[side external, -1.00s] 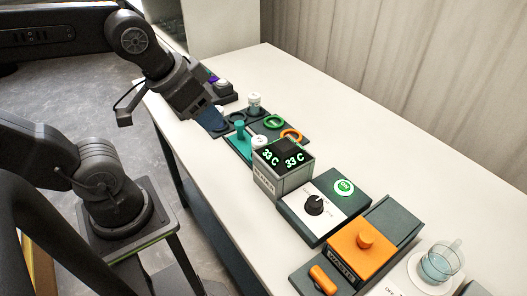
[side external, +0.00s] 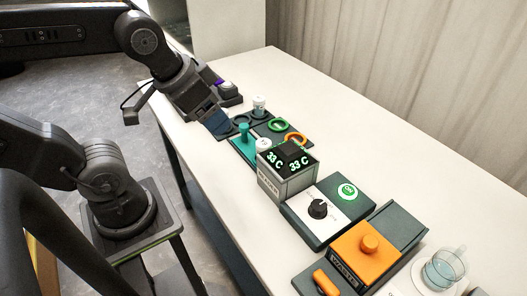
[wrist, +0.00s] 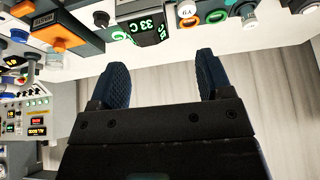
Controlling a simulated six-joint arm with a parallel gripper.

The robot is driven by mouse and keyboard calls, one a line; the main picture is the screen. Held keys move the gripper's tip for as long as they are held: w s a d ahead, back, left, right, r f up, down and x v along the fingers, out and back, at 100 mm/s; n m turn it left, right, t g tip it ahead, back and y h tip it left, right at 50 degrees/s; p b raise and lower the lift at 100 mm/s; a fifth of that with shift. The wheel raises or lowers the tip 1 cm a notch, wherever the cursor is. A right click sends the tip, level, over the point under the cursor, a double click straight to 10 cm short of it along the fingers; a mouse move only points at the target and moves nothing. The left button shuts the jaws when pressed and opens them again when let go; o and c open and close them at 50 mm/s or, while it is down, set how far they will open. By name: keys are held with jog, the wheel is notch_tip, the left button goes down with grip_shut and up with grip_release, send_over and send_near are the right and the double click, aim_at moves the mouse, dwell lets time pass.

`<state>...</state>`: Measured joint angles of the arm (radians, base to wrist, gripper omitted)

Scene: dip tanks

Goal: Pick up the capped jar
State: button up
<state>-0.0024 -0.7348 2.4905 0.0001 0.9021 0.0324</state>
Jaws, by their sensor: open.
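A small jar with a white cap (side external: 259,105) stands upright at the back of the dark station beyond the display box. A second round white top (side external: 264,144) shows just behind the display box; its body is mostly hidden. In the wrist view a white-topped jar (wrist: 248,16) is at the upper right, and a white top marked with small characters (wrist: 187,10) is left of it. I cannot tell for certain which of these is which between views. My gripper (side external: 216,121) is open and empty, left of the white-capped jar; its blue fingers are spread in the wrist view (wrist: 161,62).
Green ring (side external: 278,124) and orange ring (side external: 295,139) lie near the jars. The display box (side external: 287,172), knob panel (side external: 318,209), orange block (side external: 366,252) and glass cup (side external: 446,266) line the front.

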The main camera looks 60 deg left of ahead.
jog(key=w+a+f+m+g, duration=0.2)
jog(key=w+m+g, duration=0.1)
jog(key=w+m, duration=0.6)
jog(key=m+g, duration=0.3)
jog(key=m, duration=0.6)
send_over(264, 143)
notch_tip(264, 143, down, 6)
notch_tip(264, 143, down, 13)
jog(key=shift+f, duration=0.2)
jog(key=shift+c, duration=0.2)
jog(key=c, duration=1)
jog(key=shift+r, duration=0.15)
